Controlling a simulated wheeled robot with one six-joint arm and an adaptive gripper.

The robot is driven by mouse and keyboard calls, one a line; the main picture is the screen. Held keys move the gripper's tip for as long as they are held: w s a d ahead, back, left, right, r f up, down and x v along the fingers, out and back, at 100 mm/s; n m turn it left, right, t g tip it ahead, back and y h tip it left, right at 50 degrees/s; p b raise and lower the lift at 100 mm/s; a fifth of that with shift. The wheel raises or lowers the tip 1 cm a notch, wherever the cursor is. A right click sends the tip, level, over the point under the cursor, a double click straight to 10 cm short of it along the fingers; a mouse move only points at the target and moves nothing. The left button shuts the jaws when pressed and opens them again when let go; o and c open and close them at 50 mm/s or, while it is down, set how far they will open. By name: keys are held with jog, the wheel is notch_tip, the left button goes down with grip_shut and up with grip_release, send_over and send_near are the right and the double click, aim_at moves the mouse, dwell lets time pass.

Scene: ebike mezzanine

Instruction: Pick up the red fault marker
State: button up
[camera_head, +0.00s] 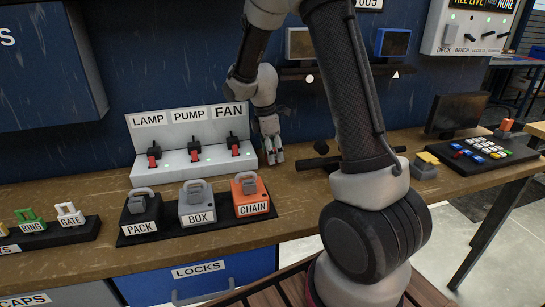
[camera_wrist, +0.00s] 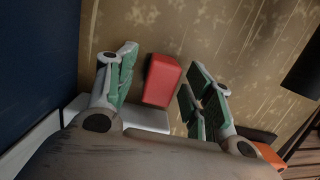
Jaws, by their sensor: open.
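The red fault marker (camera_wrist: 162,82) is a red block on the wooden bench, seen in the wrist view between the two fingers of my gripper (camera_wrist: 160,62). The fingers are open, with a gap showing on each side of the block. I cannot tell how far above the bench the fingertips are. In the head view my gripper (camera_head: 274,158) points down at the bench just right of the FAN switch. The marker cannot be made out there.
The white LAMP, PUMP and FAN switch panel (camera_head: 190,128) stands close left of my gripper. The orange CHAIN lock (camera_head: 250,194) sits in front, beside the BOX lock (camera_head: 197,204) and PACK lock (camera_head: 141,209). A dark bar-shaped object (camera_head: 318,160) lies to the right.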

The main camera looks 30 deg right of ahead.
jog(key=c, duration=1.1)
